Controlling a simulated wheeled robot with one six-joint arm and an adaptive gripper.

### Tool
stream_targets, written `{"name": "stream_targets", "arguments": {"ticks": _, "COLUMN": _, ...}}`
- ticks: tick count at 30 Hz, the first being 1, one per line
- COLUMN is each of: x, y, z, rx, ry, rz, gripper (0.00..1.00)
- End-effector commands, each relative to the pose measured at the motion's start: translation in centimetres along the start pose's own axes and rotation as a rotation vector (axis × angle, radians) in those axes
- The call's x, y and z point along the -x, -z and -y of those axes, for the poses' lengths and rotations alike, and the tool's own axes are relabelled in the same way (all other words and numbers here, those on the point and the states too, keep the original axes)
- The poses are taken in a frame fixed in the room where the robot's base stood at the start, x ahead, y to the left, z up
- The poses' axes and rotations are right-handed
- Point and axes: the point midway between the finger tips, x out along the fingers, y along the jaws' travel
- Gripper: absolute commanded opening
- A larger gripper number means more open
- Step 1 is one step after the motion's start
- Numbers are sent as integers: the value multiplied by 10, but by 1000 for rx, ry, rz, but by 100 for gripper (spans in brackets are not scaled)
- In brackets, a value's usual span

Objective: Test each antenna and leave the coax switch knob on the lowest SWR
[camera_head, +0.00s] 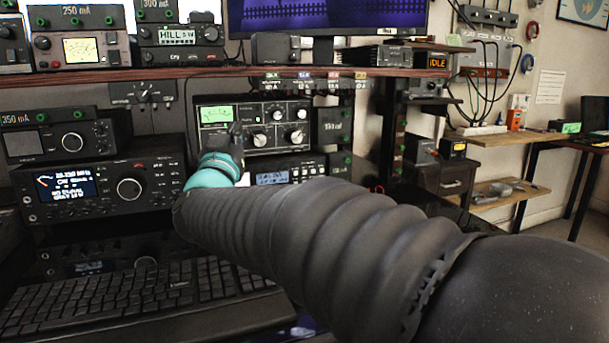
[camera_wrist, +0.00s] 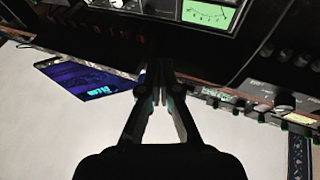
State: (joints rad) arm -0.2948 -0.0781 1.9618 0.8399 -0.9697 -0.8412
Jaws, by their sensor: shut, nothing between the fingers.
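The tuner (camera_head: 253,122) has a green-lit meter (camera_head: 216,114) and several pale knobs. Its meter also shows at the top of the wrist view (camera_wrist: 207,13). A small dark box under the shelf, left of the tuner, looks like the coax switch (camera_head: 125,92); its dark knob (camera_head: 145,95) shows, but its pointer setting is too small to read. A dark knob also shows at the right of the wrist view (camera_wrist: 285,102). My gripper (camera_head: 236,131) is in front of the tuner, beside its meter, with fingertips together and empty (camera_wrist: 160,72). It is apart from the switch knob.
A radio with a lit screen (camera_head: 66,186) stands left of my gripper. The shelf (camera_head: 200,73) runs above, carrying meter boxes such as HILL 5W (camera_head: 178,37). A keyboard (camera_head: 140,297) lies below. A red-orange IDLE sign (camera_head: 437,63) is at the right.

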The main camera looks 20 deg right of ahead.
Motion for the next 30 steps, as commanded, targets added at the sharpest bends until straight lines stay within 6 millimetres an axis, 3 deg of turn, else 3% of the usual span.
{"name": "stream_targets", "arguments": {"ticks": 3, "x": -29, "y": -15, "z": -45, "rx": 33, "ry": -81, "rz": 3, "gripper": 0}}
{"name": "stream_targets", "arguments": {"ticks": 18, "x": -122, "y": -74, "z": -209, "rx": 183, "ry": -163, "rz": 191, "gripper": 0}}
{"name": "stream_targets", "arguments": {"ticks": 24, "x": -140, "y": -99, "z": -265, "rx": 246, "ry": -109, "rz": 324, "gripper": 0}}
{"name": "stream_targets", "arguments": {"ticks": 30, "x": -144, "y": -119, "z": -301, "rx": 298, "ry": -11, "rz": 459, "gripper": 0}}
